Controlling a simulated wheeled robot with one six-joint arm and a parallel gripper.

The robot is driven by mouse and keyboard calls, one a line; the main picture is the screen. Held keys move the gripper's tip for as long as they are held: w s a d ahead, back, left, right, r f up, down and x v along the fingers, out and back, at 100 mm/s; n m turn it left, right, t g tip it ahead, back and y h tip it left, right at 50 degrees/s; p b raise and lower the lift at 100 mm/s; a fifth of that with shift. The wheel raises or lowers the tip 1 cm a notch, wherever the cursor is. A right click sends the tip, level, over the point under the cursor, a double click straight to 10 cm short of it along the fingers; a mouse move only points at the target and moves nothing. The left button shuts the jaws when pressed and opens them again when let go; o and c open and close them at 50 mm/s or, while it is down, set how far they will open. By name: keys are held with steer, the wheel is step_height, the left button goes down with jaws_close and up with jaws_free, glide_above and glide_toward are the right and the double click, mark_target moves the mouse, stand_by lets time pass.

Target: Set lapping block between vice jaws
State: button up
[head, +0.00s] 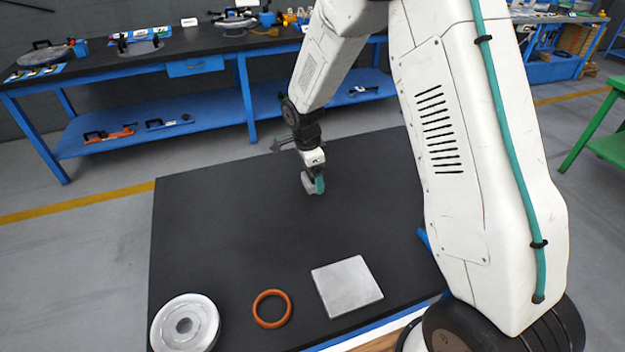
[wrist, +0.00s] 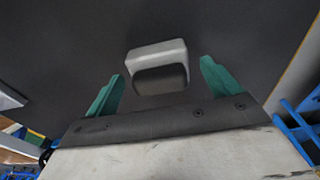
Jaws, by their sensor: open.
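A small block, light grey with a dark rounded part on its near side, shows in the wrist view (wrist: 157,55); I take it for the lapping block. It lies ahead of my gripper (wrist: 160,85), between the lines of the two teal fingers, which stand apart with dark space on either side of it. In the head view my gripper (head: 314,184) points down over the far middle of the black tabletop (head: 220,225), with a grey piece (head: 307,182) beside the teal finger. Whether the fingers touch the block is unclear. I cannot make out vice jaws for certain.
On the near tabletop lie a round flanged metal part (head: 185,325), an orange ring (head: 272,308) and a square grey plate (head: 347,287). The tabletop's left and middle are clear. A blue workbench (head: 195,67) with tools stands behind. A green stand (head: 600,130) is at right.

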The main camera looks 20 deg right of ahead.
steer(key=c, duration=1.3)
steer(key=shift+c, duration=0.3)
steer(key=shift+r, duration=0.15)
